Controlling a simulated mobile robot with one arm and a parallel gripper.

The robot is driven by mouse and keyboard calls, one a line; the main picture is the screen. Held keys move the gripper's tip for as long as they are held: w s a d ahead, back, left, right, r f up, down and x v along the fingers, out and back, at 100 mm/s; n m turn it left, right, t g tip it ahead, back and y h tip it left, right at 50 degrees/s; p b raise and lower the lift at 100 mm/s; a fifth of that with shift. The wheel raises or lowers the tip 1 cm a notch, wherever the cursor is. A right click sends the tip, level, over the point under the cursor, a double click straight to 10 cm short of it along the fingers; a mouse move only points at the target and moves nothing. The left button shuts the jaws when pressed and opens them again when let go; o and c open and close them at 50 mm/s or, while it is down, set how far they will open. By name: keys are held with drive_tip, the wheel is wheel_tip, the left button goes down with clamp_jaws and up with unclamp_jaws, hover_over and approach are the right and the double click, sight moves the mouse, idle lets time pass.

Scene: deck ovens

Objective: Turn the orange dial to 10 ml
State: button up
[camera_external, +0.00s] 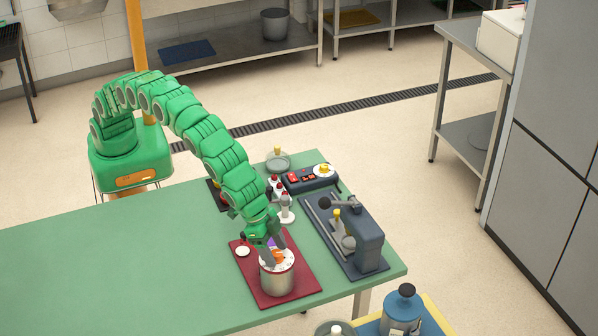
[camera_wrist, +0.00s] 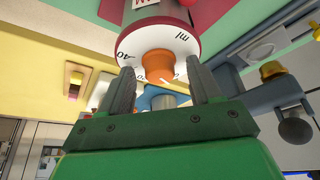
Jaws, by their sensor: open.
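The orange dial (camera_external: 279,256) sits on the white top of a metal cylinder (camera_external: 277,281), which stands on a dark red mat (camera_external: 304,268). In the wrist view the orange dial (camera_wrist: 158,64) is at the middle of a white scale disc (camera_wrist: 133,42) marked "40" and "ml". Other marks are partly hidden behind the right finger. A pale mark shows on the dial's near edge; the value it points at cannot be read. My gripper (camera_wrist: 161,72) is open, one finger on each side of the dial, with a gap visible. My gripper also shows in the external view (camera_external: 270,248).
A small white round piece (camera_external: 243,251) lies on the mat's left. A dark press-like device (camera_external: 365,240) stands on a grey mat to the right. White bottles (camera_external: 286,212) and a black control box (camera_external: 309,178) are behind. The green table (camera_external: 110,260) is clear at left.

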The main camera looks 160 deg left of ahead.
drive_tip(key=c, duration=1)
drive_tip(key=shift+m, duration=0.4)
drive_tip(key=m+t+h, duration=0.1)
drive_tip(key=m, duration=0.2)
drive_tip(key=shift+a+r, duration=0.1)
drive_tip(key=shift+s+a+m+h, duration=0.1)
drive_tip(key=shift+m+h, duration=0.6)
drive_tip(key=shift+m, duration=0.8)
drive_tip(key=o, duration=1)
